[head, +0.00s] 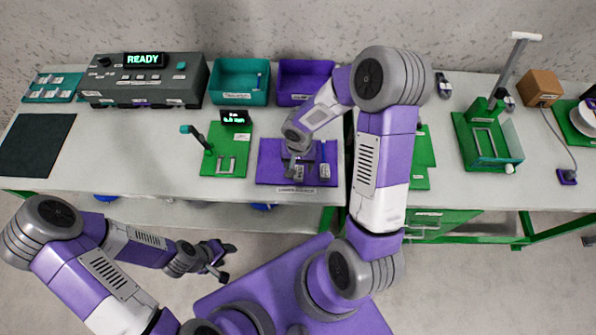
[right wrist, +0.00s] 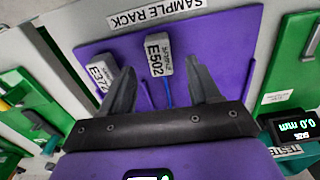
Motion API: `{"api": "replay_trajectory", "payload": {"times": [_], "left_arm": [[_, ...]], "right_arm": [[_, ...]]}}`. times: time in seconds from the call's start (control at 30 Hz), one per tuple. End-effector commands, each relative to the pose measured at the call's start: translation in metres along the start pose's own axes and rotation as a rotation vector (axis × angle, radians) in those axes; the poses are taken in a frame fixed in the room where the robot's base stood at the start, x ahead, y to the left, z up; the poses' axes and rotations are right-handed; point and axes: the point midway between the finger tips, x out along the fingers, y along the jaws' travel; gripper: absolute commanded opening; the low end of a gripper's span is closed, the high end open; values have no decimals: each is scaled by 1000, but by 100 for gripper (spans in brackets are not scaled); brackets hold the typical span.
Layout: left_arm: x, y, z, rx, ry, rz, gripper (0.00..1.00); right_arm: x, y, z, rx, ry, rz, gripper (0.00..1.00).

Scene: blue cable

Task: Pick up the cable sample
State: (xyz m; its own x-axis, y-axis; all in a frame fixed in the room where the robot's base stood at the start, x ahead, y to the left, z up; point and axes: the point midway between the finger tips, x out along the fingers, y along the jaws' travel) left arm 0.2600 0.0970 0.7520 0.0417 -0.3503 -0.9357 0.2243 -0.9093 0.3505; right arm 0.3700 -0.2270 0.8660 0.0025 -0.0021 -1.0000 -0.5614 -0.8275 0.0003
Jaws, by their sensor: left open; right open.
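The purple sample rack (head: 268,177) lies on the table in the head view, and its purple surface also shows in the right wrist view (right wrist: 225,60). A grey-white tag marked E502 (right wrist: 158,54), with a thin blue cable (right wrist: 167,93) running from it, appears between my right gripper's fingers. A second tag (right wrist: 101,74) sits left of the left finger, partly hidden by it. My right gripper (right wrist: 163,85) is open over the rack; it also shows in the head view (head: 292,172). Contact with the cable cannot be told. My left gripper (head: 223,262) is open and empty, off the table's front edge.
A green tester (head: 226,152) with a lever and small display stands left of the rack. Teal (head: 238,96) and purple (head: 292,98) bins and a grey console (head: 145,82) reading READY stand behind. A green fixture (head: 487,150) is at right. Table front-left is clear.

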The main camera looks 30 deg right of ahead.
Motion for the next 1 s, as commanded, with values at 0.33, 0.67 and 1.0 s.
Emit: {"api": "replay_trajectory", "payload": {"times": [0.33, 0.67, 1.0], "left_arm": [[9, -3, -1, 0, 1, 0, 51], [8, -3, -1, 0, 1, 0, 51], [8, -3, -1, 0, 1, 0, 51]], "right_arm": [[41, 1, 2, 1, -3, -1, 62], [40, 1, 2, 0, -2, -1, 40], [40, 1, 2, 0, -2, -1, 4]]}}
